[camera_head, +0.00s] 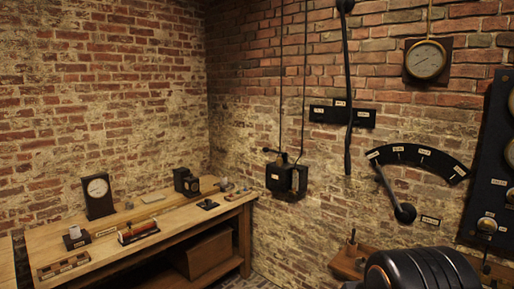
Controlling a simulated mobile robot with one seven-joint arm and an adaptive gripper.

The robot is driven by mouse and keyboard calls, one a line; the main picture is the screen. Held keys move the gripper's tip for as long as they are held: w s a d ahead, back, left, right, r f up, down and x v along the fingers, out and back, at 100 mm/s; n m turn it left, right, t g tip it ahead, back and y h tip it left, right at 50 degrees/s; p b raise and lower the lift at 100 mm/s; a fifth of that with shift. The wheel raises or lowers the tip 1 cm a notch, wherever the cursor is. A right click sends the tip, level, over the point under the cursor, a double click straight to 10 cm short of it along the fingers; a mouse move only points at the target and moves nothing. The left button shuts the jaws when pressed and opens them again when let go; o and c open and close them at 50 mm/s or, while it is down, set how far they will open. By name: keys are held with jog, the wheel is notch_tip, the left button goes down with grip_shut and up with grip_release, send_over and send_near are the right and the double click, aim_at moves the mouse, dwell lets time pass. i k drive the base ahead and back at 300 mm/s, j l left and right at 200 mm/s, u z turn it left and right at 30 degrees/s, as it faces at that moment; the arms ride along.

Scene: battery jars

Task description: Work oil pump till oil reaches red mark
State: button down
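I cannot make out an oil pump, an oil level or a red mark for certain in this view. A dark box (281,178) with a small side handle is fixed to the brick wall near the corner, with thin rods or pipes rising from it. Its label is too small to read. A wooden shelf or bench (345,264) at the lower right bears a small upright handle-like part (352,238). My gripper's fingers do not show.
A wooden workbench (190,240) with small instruments stands at the left. A long black lever (348,90), a curved labelled scale (418,155) with an arm (390,190), a round gauge (426,60) and a dark panel (490,170) are on the right wall.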

aim_at(264, 149)
jog(key=i+l+u, duration=0.1)
jog(key=i+u, duration=0.15)
jog(key=i, duration=3)
jog(key=k+z, duration=0.1)
jog(key=i+u, duration=0.1)
